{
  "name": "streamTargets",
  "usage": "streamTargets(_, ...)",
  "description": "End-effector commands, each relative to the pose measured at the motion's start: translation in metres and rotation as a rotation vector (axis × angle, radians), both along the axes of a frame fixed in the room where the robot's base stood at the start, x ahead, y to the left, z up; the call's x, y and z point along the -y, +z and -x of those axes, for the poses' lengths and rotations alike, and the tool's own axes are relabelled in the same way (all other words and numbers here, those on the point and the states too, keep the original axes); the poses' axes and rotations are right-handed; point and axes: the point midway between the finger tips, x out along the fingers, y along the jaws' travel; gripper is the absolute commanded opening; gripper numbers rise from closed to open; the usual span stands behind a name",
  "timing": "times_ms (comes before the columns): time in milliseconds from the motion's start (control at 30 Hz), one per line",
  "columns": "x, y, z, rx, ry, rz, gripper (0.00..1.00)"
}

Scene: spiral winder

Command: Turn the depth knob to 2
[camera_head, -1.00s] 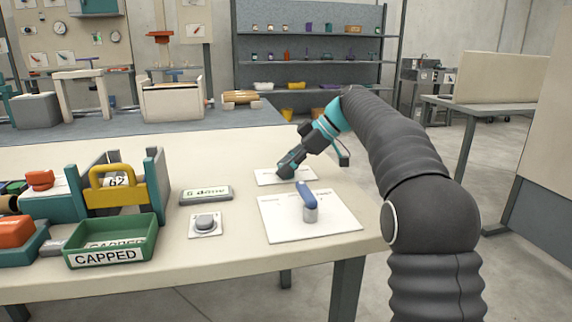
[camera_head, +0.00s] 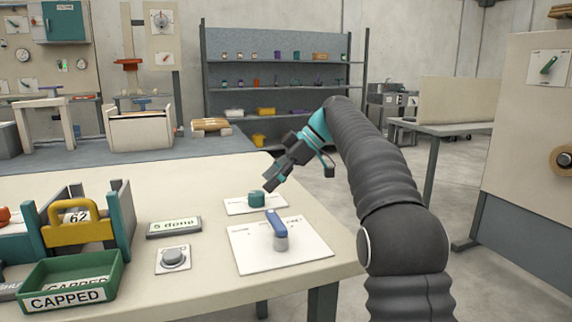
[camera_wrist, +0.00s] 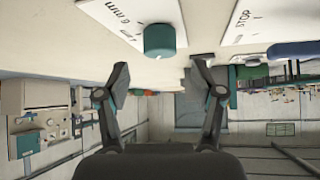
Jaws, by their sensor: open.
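A teal round knob (camera_head: 257,199) stands on a small white plate (camera_head: 236,206) near the table's far edge. In the wrist view the knob (camera_wrist: 160,41) is above and beyond the fingertips, beside upside-down printing ending in "mm". The knob's pointer setting is too small to read. My gripper (camera_head: 270,186) is open and empty, a little above the knob and apart from it. In the wrist view my gripper (camera_wrist: 160,82) has its two fingers spread, with nothing between them.
A blue-handled lever (camera_head: 276,224) stands on a larger white plate (camera_head: 305,258) in front of the knob. A display reading "5 done" (camera_head: 174,227), a grey button (camera_head: 173,258), a green "CAPPED" tray (camera_head: 108,262) and a yellow-handled carrier (camera_head: 75,234) are to the left.

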Motion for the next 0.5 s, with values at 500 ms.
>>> streamTargets(500,0.043,0.043,-0.002,0.0,0.0,0.0,0.67)
